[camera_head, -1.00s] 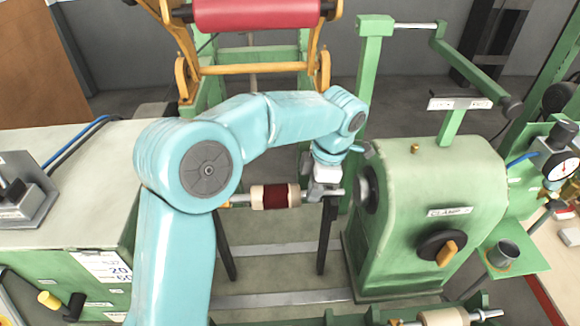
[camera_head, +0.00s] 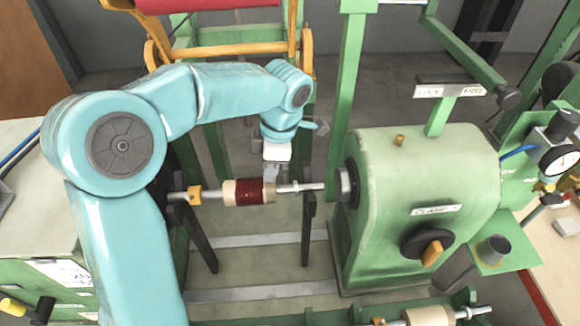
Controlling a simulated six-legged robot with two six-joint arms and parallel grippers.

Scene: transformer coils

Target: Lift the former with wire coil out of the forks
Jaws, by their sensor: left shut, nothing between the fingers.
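The former with wire coil (camera_head: 249,191) is a pale spool wound with dark red wire. It sits on a thin horizontal steel shaft (camera_head: 288,188) with an orange collar (camera_head: 194,195) at left. The black forks, one at right (camera_head: 306,235) and one at left (camera_head: 201,237), stand upright under the shaft. The shaft's right end is close to the round chuck (camera_head: 346,188) of the green machine. My left gripper (camera_head: 270,177) points down just above the coil's right end, shut and empty. I cannot tell whether it touches the coil. My right gripper is out of view.
The green winding machine (camera_head: 415,180) with a clamp knob stands at right. A yellow frame with a red roll (camera_head: 215,5) is behind my arm. Another pale spool (camera_head: 427,316) lies at the bottom right. A green cabinet (camera_head: 65,262) is at left.

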